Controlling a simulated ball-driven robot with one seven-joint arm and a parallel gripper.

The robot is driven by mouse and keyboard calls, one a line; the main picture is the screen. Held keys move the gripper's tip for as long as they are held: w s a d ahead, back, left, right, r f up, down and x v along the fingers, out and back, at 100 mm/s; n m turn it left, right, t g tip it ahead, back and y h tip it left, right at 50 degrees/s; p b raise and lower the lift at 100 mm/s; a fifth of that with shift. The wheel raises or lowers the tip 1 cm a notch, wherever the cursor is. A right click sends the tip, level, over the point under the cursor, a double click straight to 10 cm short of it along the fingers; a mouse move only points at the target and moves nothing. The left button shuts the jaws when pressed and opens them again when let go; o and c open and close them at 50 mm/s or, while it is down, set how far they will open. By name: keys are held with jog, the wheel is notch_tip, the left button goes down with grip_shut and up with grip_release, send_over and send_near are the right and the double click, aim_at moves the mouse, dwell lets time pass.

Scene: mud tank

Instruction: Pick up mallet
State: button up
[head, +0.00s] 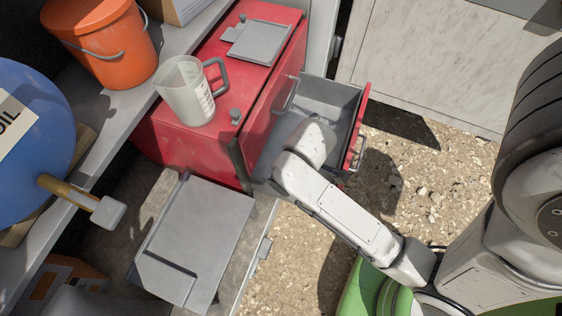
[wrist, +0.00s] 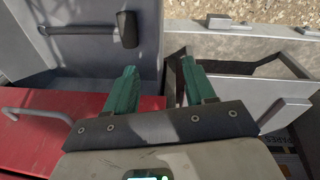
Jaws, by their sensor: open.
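A dark tool with a blocky head and straight handle, which looks like a mallet (wrist: 127,30), lies in the open grey drawer (wrist: 88,63) in the wrist view. The drawer shows in the head view (head: 338,94), but my arm hides the tool there. A second mallet-like tool (head: 108,213) with a pale block head and wooden handle sticks out past the shelf edge in the head view. I cannot tell which is meant. My gripper (wrist: 158,70) is open and empty, to the right of the dark tool and below it in the wrist view; my arm hides it in the head view.
The red cabinet (head: 172,133) carries a measuring jug (head: 184,92). A shelf at left holds an orange bucket (head: 108,45) and a blue drum (head: 35,150). A grey metal panel (head: 195,240) lies below the cabinet. Gravel floor (head: 425,180) is open at right.

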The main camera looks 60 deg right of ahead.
jog(key=w+d+f+n+h+b, duration=0.1)
jog(key=w+d+f+n+b, duration=0.1)
jog(key=d+f+n+b, duration=0.2)
jog(key=w+d+f+n+h+b, duration=0.1)
jog(key=w+d+f+n+b, duration=0.1)
jog(key=d+f+n+b, duration=0.3)
jog(key=w+d+f+n+h+b, duration=0.1)
jog(key=w+d+f+n+b, duration=0.1)
jog(key=d+f+n+b, duration=0.3)
jog(key=shift+d+f+n+g, duration=0.2)
jog(key=shift+d+f+n, duration=0.05)
jog(key=shift+d+n, duration=0.3)
jog(key=shift+d+f+n+g, duration=0.2)
jog(key=shift+d+n, duration=0.25)
jog(key=shift+d, duration=0.2)
jog(key=shift+h, duration=0.3)
jog(key=b+x, duration=0.1)
jog(key=x, duration=0.4)
jog(key=shift+d+f+b, duration=0.15)
jog(key=shift+f+b, duration=0.05)
jog(key=shift+b, duration=0.1)
jog(key=b+x, duration=0.2)
jog(key=x, duration=0.3)
jog(key=shift+w+d, duration=0.2)
jog(key=shift+d, duration=0.05)
jog(key=shift+r, duration=0.1)
grip_shut()
